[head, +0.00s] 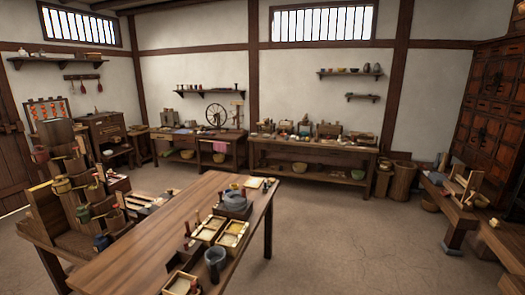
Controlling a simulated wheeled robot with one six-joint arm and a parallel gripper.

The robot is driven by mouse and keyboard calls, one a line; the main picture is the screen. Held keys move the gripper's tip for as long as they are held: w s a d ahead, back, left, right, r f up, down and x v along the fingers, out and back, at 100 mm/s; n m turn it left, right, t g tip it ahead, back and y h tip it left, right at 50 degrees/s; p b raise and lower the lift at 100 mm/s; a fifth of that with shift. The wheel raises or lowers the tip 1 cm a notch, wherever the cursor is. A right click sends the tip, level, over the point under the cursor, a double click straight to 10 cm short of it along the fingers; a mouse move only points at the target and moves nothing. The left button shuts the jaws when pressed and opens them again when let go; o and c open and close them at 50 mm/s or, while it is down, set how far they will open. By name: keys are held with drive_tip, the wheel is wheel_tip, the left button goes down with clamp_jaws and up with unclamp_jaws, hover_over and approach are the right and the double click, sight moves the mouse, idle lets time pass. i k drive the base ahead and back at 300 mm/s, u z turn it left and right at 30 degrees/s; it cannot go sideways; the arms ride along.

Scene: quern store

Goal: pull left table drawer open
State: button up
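My gripper is not in view. A wooden table (236,133) stands against the back wall, left of centre, with a wheel and small items on its top. A pink cloth hangs at its front edge. No drawer can be clearly made out on it at this size. A longer table (350,150) stands to its right, with many small items on top and a basket on its lower shelf. A dark wooden desk or cabinet (106,131) stands in the left corner; its front is too small to read.
A stepped wooden stand with small pots (70,187) is at the left. A low bench (450,204) is at the right. The floor (345,230) right of the near table is clear.

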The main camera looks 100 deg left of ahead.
sight(273, 147)
drive_tip(key=u, duration=2.85)
drive_tip(key=i, duration=7.2)
drive_tip(key=u, duration=2.05)
